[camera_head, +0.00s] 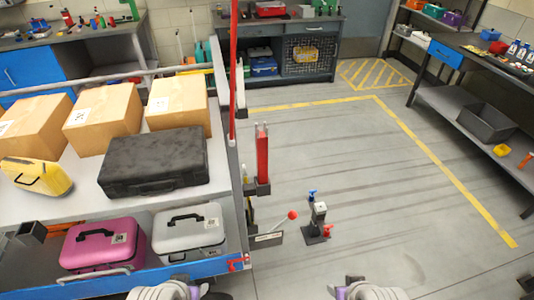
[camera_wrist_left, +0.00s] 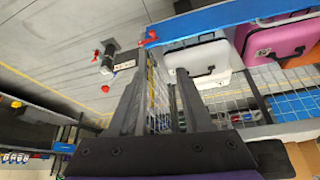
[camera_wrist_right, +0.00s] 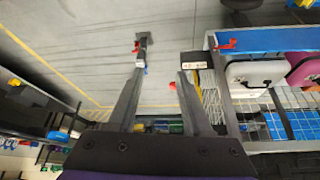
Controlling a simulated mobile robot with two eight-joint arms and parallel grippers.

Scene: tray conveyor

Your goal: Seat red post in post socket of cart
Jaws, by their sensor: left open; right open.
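A short, thick red post (camera_head: 262,155) stands upright in a dark bracket beside the cart's right side in the head view. A tall, thin red post (camera_head: 233,70) rises at the right edge of the cart (camera_head: 205,275). I cannot tell for certain which part is the post socket. My left gripper (camera_wrist_left: 162,75) is open and empty in the left wrist view. My right gripper (camera_wrist_right: 160,76) is open and empty in the right wrist view. In the head view only my wrists show at the bottom edge, apart from both posts.
Boxes, a black case (camera_head: 152,160), and pink and grey cases load the cart. A red-knobbed lever (camera_head: 292,215) sticks out from its right side. A small stand (camera_head: 318,222) with blue and red handles is on the floor. The floor to the right is mostly clear.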

